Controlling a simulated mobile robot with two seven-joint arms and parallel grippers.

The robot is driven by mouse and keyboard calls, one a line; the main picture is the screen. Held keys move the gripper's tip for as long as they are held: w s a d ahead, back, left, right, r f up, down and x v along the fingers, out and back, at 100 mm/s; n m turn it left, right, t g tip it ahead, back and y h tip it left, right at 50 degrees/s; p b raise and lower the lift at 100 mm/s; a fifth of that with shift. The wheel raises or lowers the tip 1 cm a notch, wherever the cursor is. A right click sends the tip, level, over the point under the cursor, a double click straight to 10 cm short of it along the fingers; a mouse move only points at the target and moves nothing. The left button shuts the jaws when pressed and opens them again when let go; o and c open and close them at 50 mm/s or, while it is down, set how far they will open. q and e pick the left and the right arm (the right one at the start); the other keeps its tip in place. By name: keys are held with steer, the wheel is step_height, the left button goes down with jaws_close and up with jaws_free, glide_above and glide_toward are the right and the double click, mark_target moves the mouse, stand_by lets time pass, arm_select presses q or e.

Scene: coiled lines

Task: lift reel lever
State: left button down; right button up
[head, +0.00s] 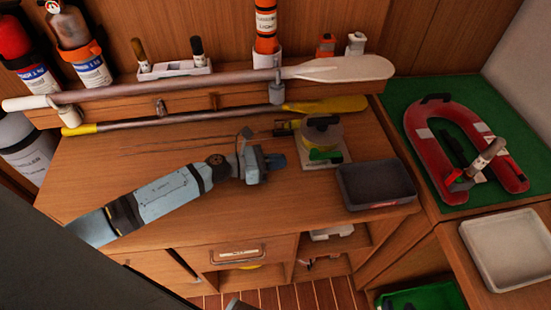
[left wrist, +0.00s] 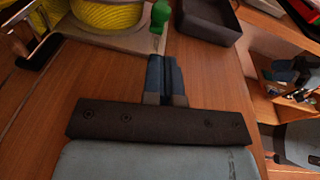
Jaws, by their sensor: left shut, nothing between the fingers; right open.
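The reel (head: 322,133) has yellow line and stands on a pale base plate on the wooden worktop. Its green lever (head: 325,156) lies low at the front side of the reel. My left gripper (head: 278,161) is just left of the lever, apart from it, with its fingers together and empty. In the left wrist view the shut fingers (left wrist: 166,76) point toward the lever (left wrist: 160,14), which is cut by the top edge, as is the reel (left wrist: 106,14). Part of my right gripper (left wrist: 272,145) seems to show at the right edge there; its fingers are hard to make out.
A dark open tray (head: 376,183) stands right of the reel and also shows in the left wrist view (left wrist: 212,26). A paddle and a yellow-ended pole lie behind the reel. A red horseshoe float (head: 425,135) lies on a green mat at right.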

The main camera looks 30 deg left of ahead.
mark_target(311, 153)
arm_select(q)
steer(key=p+x, duration=0.1)
steer(key=x, duration=0.4)
steer(key=shift+w+d, duration=0.25)
steer(key=shift+w+d+f, duration=0.15)
steer(key=shift+w+d, duration=0.15)
steer(key=shift+d, duration=0.05)
steer(key=shift+r, duration=0.35)
steer(key=shift+r, duration=0.35)
steer(key=shift+w+d+r+p, duration=0.1)
steer(key=shift+d+r+p, duration=0.05)
steer(key=shift+r+p, duration=0.2)
